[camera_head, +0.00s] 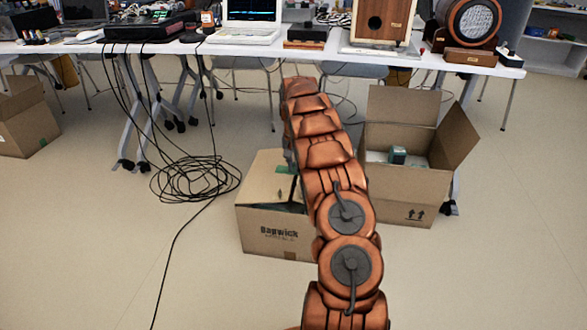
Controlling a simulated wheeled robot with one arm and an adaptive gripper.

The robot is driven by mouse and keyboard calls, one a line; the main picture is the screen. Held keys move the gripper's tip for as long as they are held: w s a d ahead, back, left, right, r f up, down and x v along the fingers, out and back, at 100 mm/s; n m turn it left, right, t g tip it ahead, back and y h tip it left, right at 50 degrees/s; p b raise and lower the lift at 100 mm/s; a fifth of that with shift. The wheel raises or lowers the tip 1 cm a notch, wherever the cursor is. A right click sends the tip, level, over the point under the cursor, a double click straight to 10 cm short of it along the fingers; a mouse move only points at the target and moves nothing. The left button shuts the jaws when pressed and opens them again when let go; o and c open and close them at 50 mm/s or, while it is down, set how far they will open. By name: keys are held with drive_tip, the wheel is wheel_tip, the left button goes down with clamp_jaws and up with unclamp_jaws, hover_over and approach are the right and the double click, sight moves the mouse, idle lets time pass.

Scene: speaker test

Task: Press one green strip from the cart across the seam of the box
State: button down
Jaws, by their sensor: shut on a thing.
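A brown cardboard box (275,235) marked "Bagwick" stands on the floor left of my arm. Part of its top shows, with a dark gap along the front edge; my arm hides its right side, and I cannot make out the whole seam. My gripper (293,184) shows only as a dark sliver at the arm's left edge, over the box top. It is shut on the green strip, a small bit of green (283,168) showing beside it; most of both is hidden. I cannot tell whether the strip touches the box. The cart is not in view.
An open box (400,205) with items inside stands close on the right. Black cables (195,180) lie coiled on the floor at left. A white table (235,50) with a laptop and speakers is behind. Another box (25,125) sits far left. The front left floor is mostly clear.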

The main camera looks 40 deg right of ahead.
wheel_tip(320, 180, down, 5)
drive_tip(key=b, duration=0.3)
drive_tip(key=shift+f, duration=0.1)
drive_tip(key=shift+f+p, duration=0.55)
drive_tip(key=shift+f, duration=2.4)
idle(0.6)
drive_tip(key=c, duration=1.2)
unclamp_jaws()
drive_tip(key=shift+o, duration=0.2)
drive_tip(key=shift+r+p, duration=2)
drive_tip(key=shift+r, duration=2.1)
